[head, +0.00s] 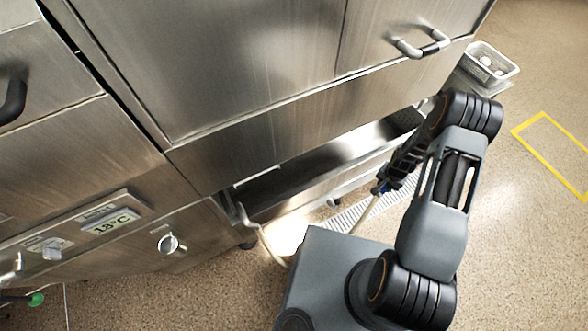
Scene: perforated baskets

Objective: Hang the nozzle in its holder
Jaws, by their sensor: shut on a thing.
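My gripper (388,180) is at the low end of my arm, in front of the open gap under the steel cabinet. It is shut on the nozzle, of which a small dark blue part (379,188) shows. A pale hose (366,212) runs down from it behind my base and shows again at left (265,240), rising to the cabinet's lower edge. My arm and its shadow hide most of the nozzle and the fingertips. A round metal ring (168,243) is on the lower left panel; I cannot tell whether it is the holder.
Steel cabinet fronts (240,70) fill the upper left, with a handle (422,46) sticking out. A display panel (110,224) and knob (50,249) are at lower left. A floor grate (350,217) lies below the gap. A basket (488,66) stands upper right; floor at right is clear.

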